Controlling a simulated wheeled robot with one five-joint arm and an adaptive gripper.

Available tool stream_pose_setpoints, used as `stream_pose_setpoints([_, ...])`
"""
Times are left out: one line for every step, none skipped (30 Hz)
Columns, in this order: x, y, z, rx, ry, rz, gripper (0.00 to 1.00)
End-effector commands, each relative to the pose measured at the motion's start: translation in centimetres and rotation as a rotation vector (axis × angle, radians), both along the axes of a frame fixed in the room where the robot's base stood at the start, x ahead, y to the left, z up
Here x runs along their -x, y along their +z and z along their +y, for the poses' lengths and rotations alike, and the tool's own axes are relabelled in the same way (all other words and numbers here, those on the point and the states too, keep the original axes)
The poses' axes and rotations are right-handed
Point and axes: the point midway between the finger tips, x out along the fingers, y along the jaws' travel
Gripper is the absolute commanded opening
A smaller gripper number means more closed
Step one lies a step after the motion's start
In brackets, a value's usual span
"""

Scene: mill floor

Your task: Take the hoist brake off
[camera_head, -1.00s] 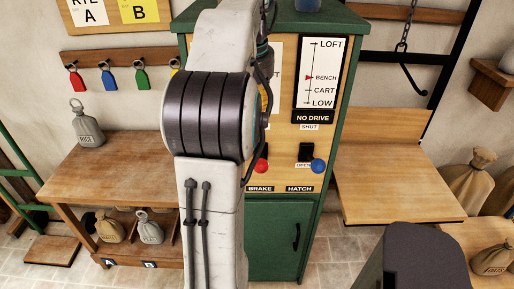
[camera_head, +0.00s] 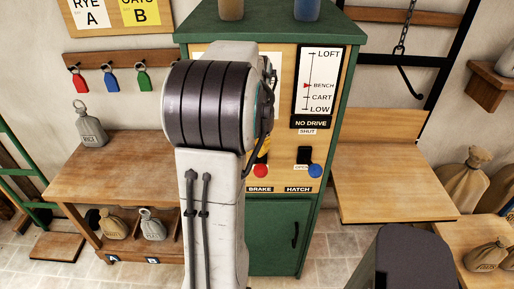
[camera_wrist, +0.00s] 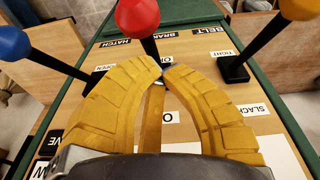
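The hoist brake lever shows in the wrist view as a red knob (camera_wrist: 137,16) on a dark stem. The knob also shows in the head view (camera_head: 261,171), just above the BRAKE label (camera_head: 259,189) on the control cabinet. My gripper (camera_wrist: 160,70) has its yellow fingers bowed, with their tips drawn together at the stem below the knob. The stem's lower end is hidden by the fingertips. The two small labels by this lever are partly covered and cannot be read in full. In the head view my arm hides most of the gripper.
The cabinet's gauge (camera_head: 318,80) points at BENCH above a NO DRIVE sign (camera_head: 311,122). A wooden bench (camera_head: 110,170) stands left, another (camera_head: 390,180) right.

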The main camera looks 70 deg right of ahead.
Motion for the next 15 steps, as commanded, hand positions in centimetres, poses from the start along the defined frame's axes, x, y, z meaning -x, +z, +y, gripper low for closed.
stream_pose_setpoints([0.2,0.2,0.3,-0.003,-0.001,0.001,0.00])
stream_pose_setpoints([0.2,0.1,0.4,-0.002,0.000,0.001,0.00])
stream_pose_setpoints([0.3,0.0,0.6,-0.003,0.000,0.001,0.00])
stream_pose_setpoints([0.4,-0.1,0.7,-0.001,0.000,0.002,0.00])
stream_pose_setpoints([0.4,-0.1,0.8,0.000,0.000,0.001,0.00])
stream_pose_setpoints([0.5,-0.2,0.9,-0.001,0.000,0.002,0.00])
stream_pose_setpoints([0.5,-0.3,1.0,-0.001,0.000,0.002,0.00])
stream_pose_setpoints([0.6,-0.3,1.1,0.000,0.000,0.001,0.00])
stream_pose_setpoints([0.6,-0.4,1.1,0.000,0.000,0.002,0.00])
stream_pose_setpoints([0.6,-0.5,1.2,0.000,0.000,0.002,0.00])
stream_pose_setpoints([0.6,-0.5,1.3,-0.001,0.000,0.002,0.00])
stream_pose_setpoints([0.7,-0.6,1.3,-0.001,0.000,0.002,0.00])
stream_pose_setpoints([0.7,-0.6,1.4,-0.001,0.000,0.003,0.00])
stream_pose_setpoints([0.7,-0.6,1.4,0.000,0.000,0.002,0.00])
stream_pose_setpoints([0.7,-0.6,1.4,0.000,0.000,0.002,0.00])
